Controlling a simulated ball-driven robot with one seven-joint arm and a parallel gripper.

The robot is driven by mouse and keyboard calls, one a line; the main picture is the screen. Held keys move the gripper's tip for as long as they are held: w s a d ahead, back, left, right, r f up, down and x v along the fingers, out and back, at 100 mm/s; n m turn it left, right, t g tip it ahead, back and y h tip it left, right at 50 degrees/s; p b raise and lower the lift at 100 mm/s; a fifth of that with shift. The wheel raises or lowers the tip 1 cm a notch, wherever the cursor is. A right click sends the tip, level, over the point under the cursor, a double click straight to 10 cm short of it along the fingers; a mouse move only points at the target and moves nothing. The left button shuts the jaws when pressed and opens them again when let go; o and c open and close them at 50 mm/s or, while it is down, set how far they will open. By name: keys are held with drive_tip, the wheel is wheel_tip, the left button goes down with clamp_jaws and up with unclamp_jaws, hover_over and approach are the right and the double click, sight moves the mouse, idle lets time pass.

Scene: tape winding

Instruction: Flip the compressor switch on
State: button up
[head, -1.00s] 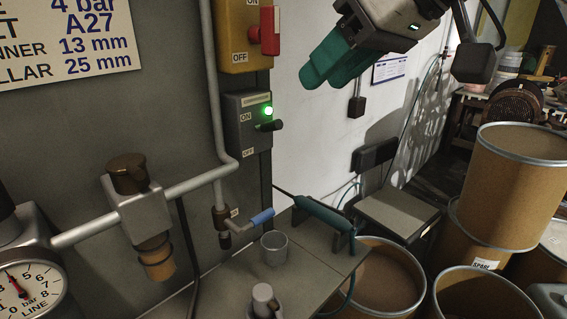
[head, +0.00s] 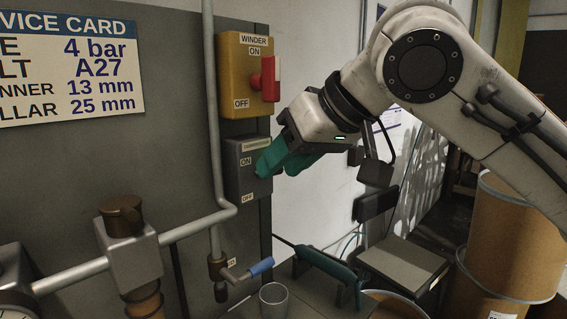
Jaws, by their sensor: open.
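The compressor switch (head: 245,184) is a grey box on the panel, with ON and OFF labels on its left side. My gripper (head: 268,164) is right in front of it, with teal fingers at the ON end of the box. The jaws are open. The fingers hide the switch's black handle and its lamp, so I cannot tell how the handle stands or whether the fingers touch it.
The yellow winder switch (head: 233,84) with a red handle sits just above. A vertical pipe (head: 214,130) runs close on the left. A blue-handled valve (head: 259,267) and a grey cup (head: 273,300) are below. Drums (head: 520,245) stand at the right.

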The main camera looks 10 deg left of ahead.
drive_tip(key=shift+w+a+f, duration=0.15)
drive_tip(key=shift+a+f, duration=0.1)
drive_tip(key=shift+c, duration=0.2)
clamp_jaws()
